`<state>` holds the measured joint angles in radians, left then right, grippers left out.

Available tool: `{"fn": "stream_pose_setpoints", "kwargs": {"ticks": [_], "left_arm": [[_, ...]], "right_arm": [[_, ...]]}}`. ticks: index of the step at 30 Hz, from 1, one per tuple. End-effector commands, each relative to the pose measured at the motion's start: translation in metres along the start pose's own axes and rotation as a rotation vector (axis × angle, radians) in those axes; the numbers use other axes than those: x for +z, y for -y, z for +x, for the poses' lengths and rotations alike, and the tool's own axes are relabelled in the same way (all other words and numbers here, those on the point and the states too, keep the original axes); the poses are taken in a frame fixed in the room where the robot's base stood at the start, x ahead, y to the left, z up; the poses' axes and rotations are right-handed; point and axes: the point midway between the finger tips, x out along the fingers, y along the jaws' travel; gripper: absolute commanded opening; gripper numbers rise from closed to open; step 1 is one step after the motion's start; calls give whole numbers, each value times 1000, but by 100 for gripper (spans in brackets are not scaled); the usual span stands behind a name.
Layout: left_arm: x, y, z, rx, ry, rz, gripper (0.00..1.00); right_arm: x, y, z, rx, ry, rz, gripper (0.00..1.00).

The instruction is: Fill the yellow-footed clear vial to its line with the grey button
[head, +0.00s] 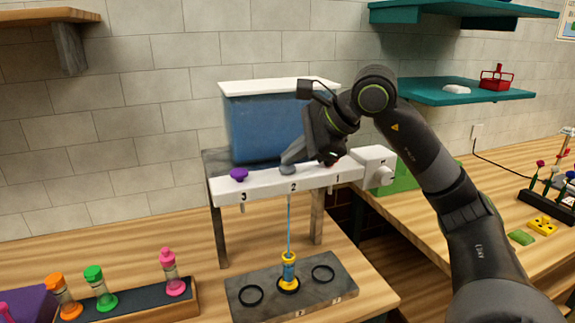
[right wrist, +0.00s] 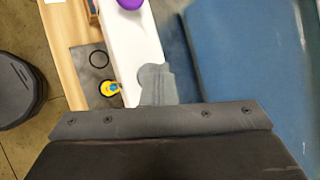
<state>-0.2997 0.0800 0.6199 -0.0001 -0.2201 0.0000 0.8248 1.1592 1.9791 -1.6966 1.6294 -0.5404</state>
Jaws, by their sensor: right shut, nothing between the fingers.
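The yellow-footed clear vial (head: 289,272) stands upright in the middle ring of the grey plate, under spout 2. Blue liquid shows inside it; its fill line is too small to make out. A thin blue stream (head: 289,225) falls from the spout into it. The grey button (head: 287,170) sits on the white bar above number 2. My right gripper (head: 291,157) is shut and empty, its tips down at the grey button and seemingly pressing it. The right wrist view shows the vial from above (right wrist: 109,88) beside the fingers (right wrist: 158,86). My left gripper is out of view.
A blue tank (head: 265,127) stands behind the white bar (head: 265,187). A purple button (head: 239,174) sits above number 3. Empty rings (head: 251,295) flank the vial. A rack (head: 135,303) holds orange, green and pink vials at the left.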

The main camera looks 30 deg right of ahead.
Motion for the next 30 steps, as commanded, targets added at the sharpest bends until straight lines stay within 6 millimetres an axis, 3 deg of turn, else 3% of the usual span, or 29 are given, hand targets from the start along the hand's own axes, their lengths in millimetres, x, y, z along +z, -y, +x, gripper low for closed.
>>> {"fn": "stream_pose_setpoints", "kwargs": {"ticks": [30], "left_arm": [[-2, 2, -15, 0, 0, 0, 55]], "right_arm": [[10, 10, -13, 1, -1, 0, 0]]}}
